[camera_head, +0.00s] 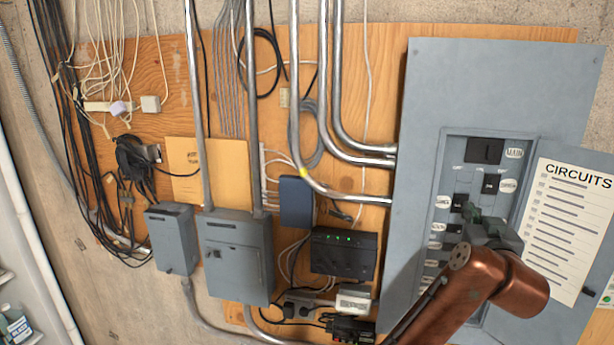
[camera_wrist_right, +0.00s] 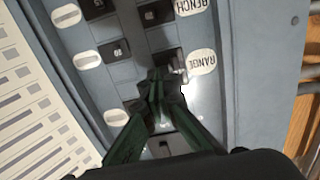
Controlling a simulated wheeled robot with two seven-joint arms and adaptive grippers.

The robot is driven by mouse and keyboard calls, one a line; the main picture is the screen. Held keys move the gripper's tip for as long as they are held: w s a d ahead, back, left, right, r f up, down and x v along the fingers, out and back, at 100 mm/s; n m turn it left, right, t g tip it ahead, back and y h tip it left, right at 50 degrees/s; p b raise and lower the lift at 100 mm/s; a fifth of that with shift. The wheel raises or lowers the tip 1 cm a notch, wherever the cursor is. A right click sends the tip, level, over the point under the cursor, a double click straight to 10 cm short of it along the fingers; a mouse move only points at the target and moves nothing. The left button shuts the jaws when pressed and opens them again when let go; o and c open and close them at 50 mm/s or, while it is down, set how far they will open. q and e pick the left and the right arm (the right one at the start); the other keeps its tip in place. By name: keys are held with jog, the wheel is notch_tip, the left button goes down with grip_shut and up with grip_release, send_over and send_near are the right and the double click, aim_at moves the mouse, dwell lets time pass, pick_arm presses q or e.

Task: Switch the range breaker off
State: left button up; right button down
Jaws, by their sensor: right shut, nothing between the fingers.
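The range breaker (camera_wrist_right: 168,58) is a dark switch beside an oval label reading RANGE (camera_wrist_right: 203,62) in the right wrist view, which shows the panel upside down. My right gripper (camera_wrist_right: 156,82) is shut and empty, its green fingertips at the near edge of that breaker. They look very close or touching; contact cannot be told. The fingers hide part of the switch, so its position is unclear. In the head view my right gripper (camera_head: 471,212) is at the left breaker column of the open grey panel (camera_head: 423,120). My left gripper is not in view.
The open panel door with a CIRCUITS sheet (camera_head: 567,225) stands right of my right arm. Other breakers, including the large main one (camera_head: 486,150), sit close by. Metal conduits (camera_head: 350,150), a black box with green lights (camera_head: 343,254) and grey boxes (camera_head: 237,258) are to the left.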

jog(key=v, duration=0.6)
dwell(0.4)
jog(key=shift+f, duration=0.1)
